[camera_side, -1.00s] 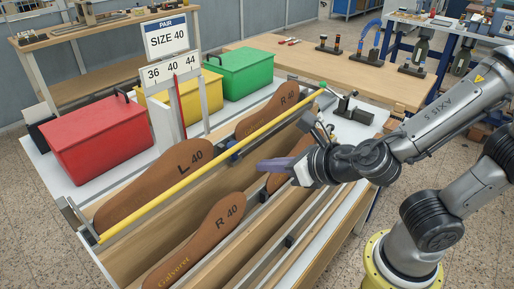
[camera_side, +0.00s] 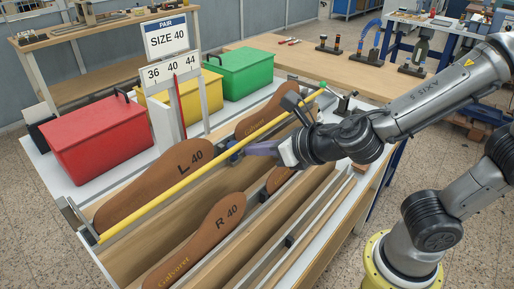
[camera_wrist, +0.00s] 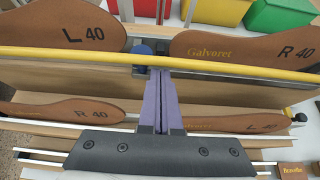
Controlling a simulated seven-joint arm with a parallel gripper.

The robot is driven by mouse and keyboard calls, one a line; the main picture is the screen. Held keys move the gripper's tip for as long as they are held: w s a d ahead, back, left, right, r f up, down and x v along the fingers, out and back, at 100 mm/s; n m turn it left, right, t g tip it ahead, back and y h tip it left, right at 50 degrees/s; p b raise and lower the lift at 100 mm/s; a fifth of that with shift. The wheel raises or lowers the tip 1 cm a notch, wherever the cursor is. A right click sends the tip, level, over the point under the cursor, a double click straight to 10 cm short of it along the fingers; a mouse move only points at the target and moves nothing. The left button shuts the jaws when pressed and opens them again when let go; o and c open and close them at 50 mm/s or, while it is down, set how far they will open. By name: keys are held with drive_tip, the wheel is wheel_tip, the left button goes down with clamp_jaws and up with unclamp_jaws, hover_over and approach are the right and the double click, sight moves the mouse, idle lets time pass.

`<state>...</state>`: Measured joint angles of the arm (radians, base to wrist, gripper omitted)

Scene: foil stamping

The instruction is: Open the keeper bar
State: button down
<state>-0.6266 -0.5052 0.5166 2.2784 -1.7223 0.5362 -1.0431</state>
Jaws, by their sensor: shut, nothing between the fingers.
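The keeper bar (camera_side: 190,185) is a long yellow rod lying across the rack of brown insoles, with a green end at the far right. In the wrist view the bar (camera_wrist: 230,67) runs across the whole picture. My gripper (camera_side: 240,150) has purple fingers pressed together with nothing between them. In the wrist view the fingertips (camera_wrist: 159,72) end at the bar's lower edge; I cannot tell whether they touch it. A blue knob (camera_wrist: 142,50) shows just beyond the bar, left of the fingertips.
Insoles marked L 40 (camera_side: 170,175) and R 40 (camera_side: 215,225) stand in the rack's slots. Red (camera_side: 98,138), yellow (camera_side: 165,108) and green (camera_side: 240,72) boxes stand behind the bar. A size sign (camera_side: 167,37) rises behind the rack.

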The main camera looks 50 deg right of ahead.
drive_tip(key=shift+r, duration=0.15)
drive_tip(key=shift+r, duration=0.3)
drive_tip(key=shift+r, duration=0.2)
drive_tip(key=shift+w+r, duration=0.15)
drive_tip(key=shift+r, duration=0.95)
drive_tip(key=r, duration=0.2)
drive_tip(key=w+r, duration=0.2)
drive_tip(key=r, duration=0.1)
drive_tip(key=shift+w+r, duration=0.25)
drive_tip(key=shift+r, duration=0.1)
drive_tip(key=w+r+g, duration=0.4)
drive_tip(key=w+g, duration=0.4)
drive_tip(key=w, duration=0.7)
drive_tip(key=shift+r, duration=0.25)
